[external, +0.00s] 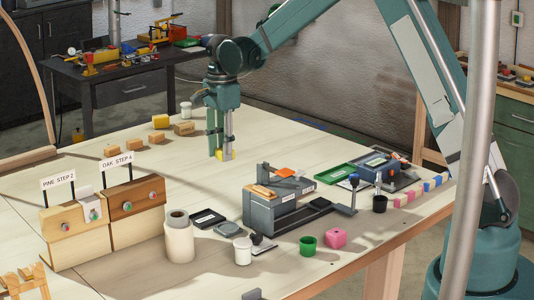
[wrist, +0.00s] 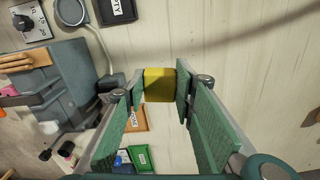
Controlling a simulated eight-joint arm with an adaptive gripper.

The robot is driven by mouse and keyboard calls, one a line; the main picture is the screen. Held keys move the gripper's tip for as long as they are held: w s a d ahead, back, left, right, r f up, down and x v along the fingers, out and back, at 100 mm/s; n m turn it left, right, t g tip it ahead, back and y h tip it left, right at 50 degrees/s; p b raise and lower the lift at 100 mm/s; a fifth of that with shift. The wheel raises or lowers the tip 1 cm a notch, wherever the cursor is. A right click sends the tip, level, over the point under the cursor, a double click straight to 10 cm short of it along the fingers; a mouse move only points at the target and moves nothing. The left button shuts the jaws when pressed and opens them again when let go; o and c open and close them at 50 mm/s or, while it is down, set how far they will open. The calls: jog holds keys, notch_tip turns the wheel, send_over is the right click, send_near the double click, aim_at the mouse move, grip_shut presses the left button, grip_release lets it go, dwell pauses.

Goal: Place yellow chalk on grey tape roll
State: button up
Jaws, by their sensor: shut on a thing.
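The yellow chalk (wrist: 160,85) is a short block held between my fingertips in the wrist view. It also shows in the external view (external: 227,155) at the bottom of my gripper (external: 222,154), which is shut on it and points down above the table. A grey ring with a dark hole, which looks like the grey tape roll (external: 177,217), tops a white cylinder at the front, left of and nearer than my gripper. A flat grey disc (external: 227,228) lies to its right; it shows at the upper left of the wrist view (wrist: 71,11).
A grey machine (external: 272,215) stands right of and nearer than my gripper. A black tray (external: 207,219), white cup (external: 243,251), green cup (external: 308,245) and pink block (external: 336,237) lie in front.

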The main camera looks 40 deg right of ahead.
jog(key=s+a+r+n+p, duration=0.1)
jog(key=s+a+r, duration=0.25)
jog(key=a, duration=0.55)
jog(key=s+a+r, duration=0.2)
jog(key=s+a, duration=0.2)
jog(key=a, duration=0.4)
notch_tip(320, 180, up, 5)
jog(key=p, duration=0.2)
send_over(175, 215)
jog(key=shift+s+a+f+n, duration=0.1)
jog(key=shift+f+n, duration=0.1)
jog(key=shift+n, duration=0.2)
jog(key=shift+f, duration=2.95)
jog(key=shift+f, duration=0.1)
jog(key=shift+f, duration=2)
jog(key=shift+f, duration=0.15)
